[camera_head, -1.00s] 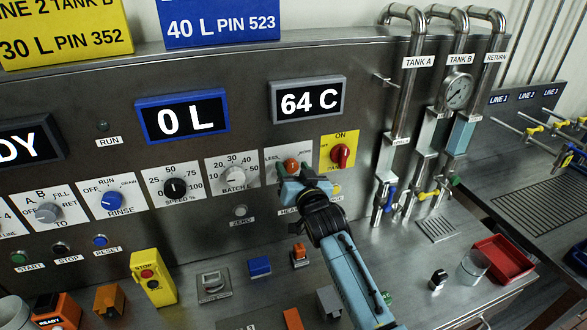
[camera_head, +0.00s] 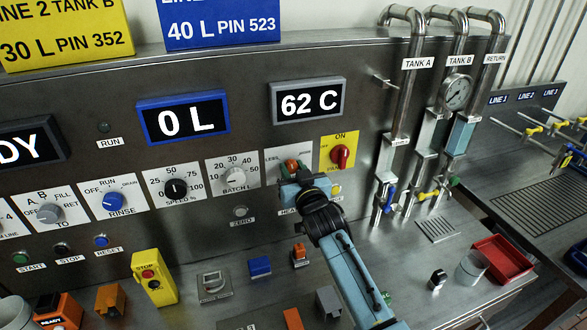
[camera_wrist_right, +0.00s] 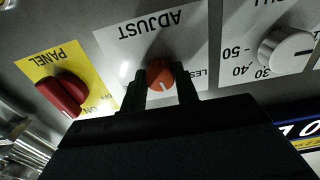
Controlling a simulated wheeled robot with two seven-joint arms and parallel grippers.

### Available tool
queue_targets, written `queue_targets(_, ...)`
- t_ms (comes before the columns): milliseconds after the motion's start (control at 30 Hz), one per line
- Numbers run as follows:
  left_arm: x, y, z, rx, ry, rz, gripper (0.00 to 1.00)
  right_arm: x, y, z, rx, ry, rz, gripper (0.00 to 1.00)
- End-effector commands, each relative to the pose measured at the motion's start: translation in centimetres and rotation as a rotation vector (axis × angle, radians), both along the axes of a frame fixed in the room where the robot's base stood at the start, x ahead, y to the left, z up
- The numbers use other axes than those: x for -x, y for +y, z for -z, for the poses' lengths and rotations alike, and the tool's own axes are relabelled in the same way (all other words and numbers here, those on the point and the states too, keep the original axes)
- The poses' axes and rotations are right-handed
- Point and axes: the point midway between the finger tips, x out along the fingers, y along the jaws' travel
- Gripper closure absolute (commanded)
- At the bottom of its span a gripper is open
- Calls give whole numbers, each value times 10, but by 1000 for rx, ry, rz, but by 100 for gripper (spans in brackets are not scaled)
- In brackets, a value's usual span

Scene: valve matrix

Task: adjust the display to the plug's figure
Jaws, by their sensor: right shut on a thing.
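The temperature display (camera_head: 308,100) on the steel panel reads 62 C. Below it, an orange-red knob (camera_head: 292,165) sits on a white plate with LESS printed at its left. My right gripper (camera_head: 290,172) is at that knob. In the right wrist view the orange knob (camera_wrist_right: 159,75) with a white pointer line is between the two dark fingers, which are shut on it, and the plate reads ADJUST. I cannot make out a plug or its figure. My left gripper is not in view.
A red PANEL switch (camera_head: 340,155) on a yellow plate is just right of the knob. The grey BATCH L knob (camera_head: 233,177) is to the left. Blue-framed display (camera_head: 183,117) reads 0 L. Several small blocks stand on the bench below; a red tray (camera_head: 503,258) is at the right.

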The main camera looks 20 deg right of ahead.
Motion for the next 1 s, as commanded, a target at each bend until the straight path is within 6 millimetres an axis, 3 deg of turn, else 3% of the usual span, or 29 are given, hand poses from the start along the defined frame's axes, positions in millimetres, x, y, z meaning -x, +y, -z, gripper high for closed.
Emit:
queue_targets(200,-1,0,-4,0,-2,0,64,0,0,0,197,-7,0,93)
queue_targets(467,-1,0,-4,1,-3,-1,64,0,0,0,207,-7,0,93)
queue_targets(500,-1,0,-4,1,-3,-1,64,0,0,0,207,-7,0,69)
queue_targets(667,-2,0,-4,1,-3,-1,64,0,0,0,205,-7,0,48)
queue_targets(1000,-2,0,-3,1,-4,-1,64,2,0,0,204,-7,0,48)
